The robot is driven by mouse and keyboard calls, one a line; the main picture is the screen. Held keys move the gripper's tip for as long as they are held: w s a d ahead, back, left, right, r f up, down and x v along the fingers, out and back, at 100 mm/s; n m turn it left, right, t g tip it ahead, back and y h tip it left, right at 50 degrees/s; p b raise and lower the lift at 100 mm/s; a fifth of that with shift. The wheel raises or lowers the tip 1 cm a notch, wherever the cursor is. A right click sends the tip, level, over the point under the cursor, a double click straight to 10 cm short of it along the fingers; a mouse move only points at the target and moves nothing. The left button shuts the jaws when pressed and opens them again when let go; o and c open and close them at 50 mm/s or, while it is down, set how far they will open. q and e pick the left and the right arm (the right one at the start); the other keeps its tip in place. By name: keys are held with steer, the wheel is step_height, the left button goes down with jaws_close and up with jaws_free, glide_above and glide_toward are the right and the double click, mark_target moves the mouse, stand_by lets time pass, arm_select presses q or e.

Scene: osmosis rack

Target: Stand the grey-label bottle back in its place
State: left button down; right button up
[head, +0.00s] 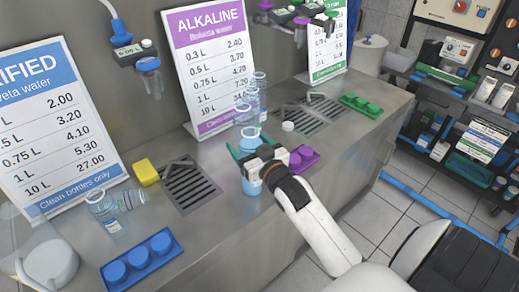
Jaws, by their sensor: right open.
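My right gripper (246,152) is open, with its fingers around a clear bottle (250,186) of pale blue water. That bottle stands upright on the steel counter; the gripper hides its middle, and I cannot make out a label. No grey label can be told for sure on any bottle. My left gripper is out of view.
On the counter (215,240) are a blue cap holder (141,262), a purple one (302,157), a green one (360,105), a yellow sponge (146,172) and drain grates (188,186). Price signs (210,62) stand behind. A stocked shelf (470,150) is at the right.

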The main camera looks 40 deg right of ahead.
steer(key=s+b, duration=0.1)
steer(key=s, duration=1)
steer(key=shift+s+a, duration=0.2)
steer(key=shift+a, duration=0.25)
